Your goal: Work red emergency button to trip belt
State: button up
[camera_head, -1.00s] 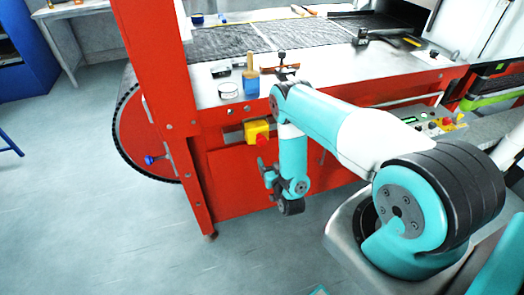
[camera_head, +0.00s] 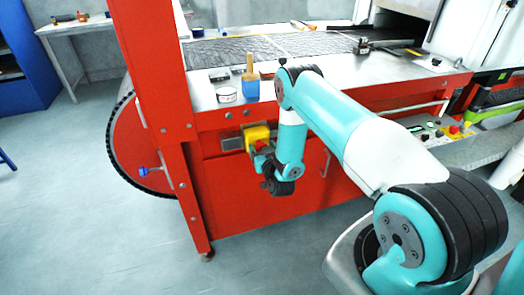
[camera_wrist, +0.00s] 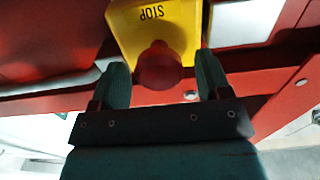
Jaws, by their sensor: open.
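The red emergency button (camera_wrist: 159,66) sits on a yellow box (camera_wrist: 183,22) marked STOP, close ahead of my gripper in the wrist view. My gripper (camera_wrist: 162,78) is open, with one finger on each side of the button in that view. I cannot tell whether anything touches the button. In the head view the yellow box (camera_head: 256,134) is fixed to the front of the red machine frame, and my gripper (camera_head: 259,150) is right at it, largely covering the button. The mesh belt (camera_head: 255,46) lies on top of the machine.
A red upright post (camera_head: 158,110) is to the left. A control panel (camera_head: 440,132) is at the right. The floor (camera_head: 90,235) in front is clear.

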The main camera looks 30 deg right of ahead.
jog(key=c, duration=1.3)
jog(key=shift+o, duration=0.2)
jog(key=shift+w+d+b, duration=0.2)
jog(key=shift+w+b, duration=0.45)
jog(key=shift+b, duration=0.1)
jog(key=shift+r, duration=0.1)
jog(key=o, duration=1.3)
jog(key=shift+c, duration=0.2)
